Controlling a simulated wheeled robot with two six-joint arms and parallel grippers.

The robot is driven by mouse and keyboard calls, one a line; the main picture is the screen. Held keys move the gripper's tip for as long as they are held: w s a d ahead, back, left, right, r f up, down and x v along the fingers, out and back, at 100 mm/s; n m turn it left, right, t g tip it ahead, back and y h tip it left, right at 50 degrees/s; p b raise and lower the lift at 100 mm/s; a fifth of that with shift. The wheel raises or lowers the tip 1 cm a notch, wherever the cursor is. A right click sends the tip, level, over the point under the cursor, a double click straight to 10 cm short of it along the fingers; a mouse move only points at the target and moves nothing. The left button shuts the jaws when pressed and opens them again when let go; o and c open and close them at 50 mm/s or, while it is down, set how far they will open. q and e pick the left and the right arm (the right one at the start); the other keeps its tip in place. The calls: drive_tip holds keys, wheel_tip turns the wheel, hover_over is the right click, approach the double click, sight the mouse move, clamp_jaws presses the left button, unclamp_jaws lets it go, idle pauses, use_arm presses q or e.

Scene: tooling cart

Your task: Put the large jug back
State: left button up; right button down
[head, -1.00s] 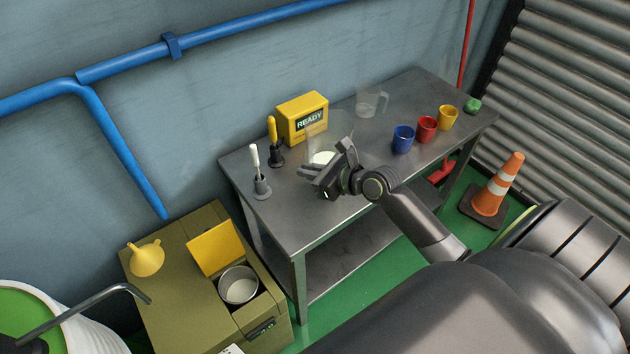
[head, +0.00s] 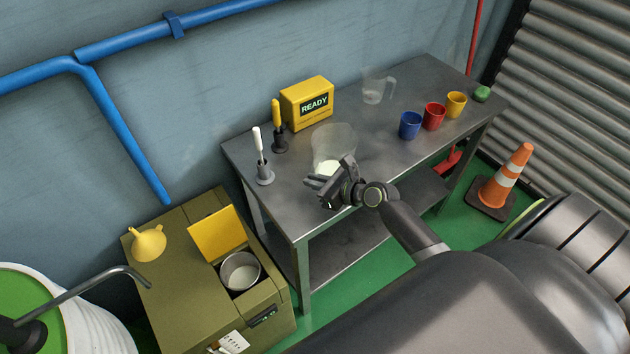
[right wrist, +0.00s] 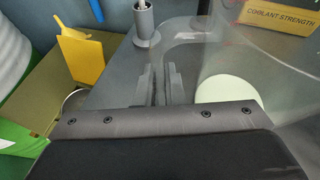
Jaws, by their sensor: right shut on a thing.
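The large jug (head: 335,137) is clear, with pale liquid in its bottom. It is upright at the front part of the grey metal table; whether it touches the top I cannot tell. My right gripper (head: 316,182) is at its near left side and shut on it, seemingly at the handle. In the right wrist view the fingers (right wrist: 166,84) are close together, with the jug's clear wall (right wrist: 222,50) and the pale liquid (right wrist: 228,92) to their right. My left gripper is not in view.
The table (head: 365,130) also bears a yellow READY box (head: 307,103), a smaller clear jug (head: 374,90), two upright tools in holders (head: 264,172), and blue, red and yellow cups (head: 433,116). An olive cabinet (head: 165,290) stands left. A traffic cone (head: 505,180) stands right.

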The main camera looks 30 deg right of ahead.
drive_tip(key=shift+f, duration=0.15)
drive_tip(key=c, duration=1.5)
unclamp_jaws()
drive_tip(key=shift+c, duration=0.2)
drive_tip(key=shift+r, duration=0.2)
drive_tip(key=v, duration=1.2)
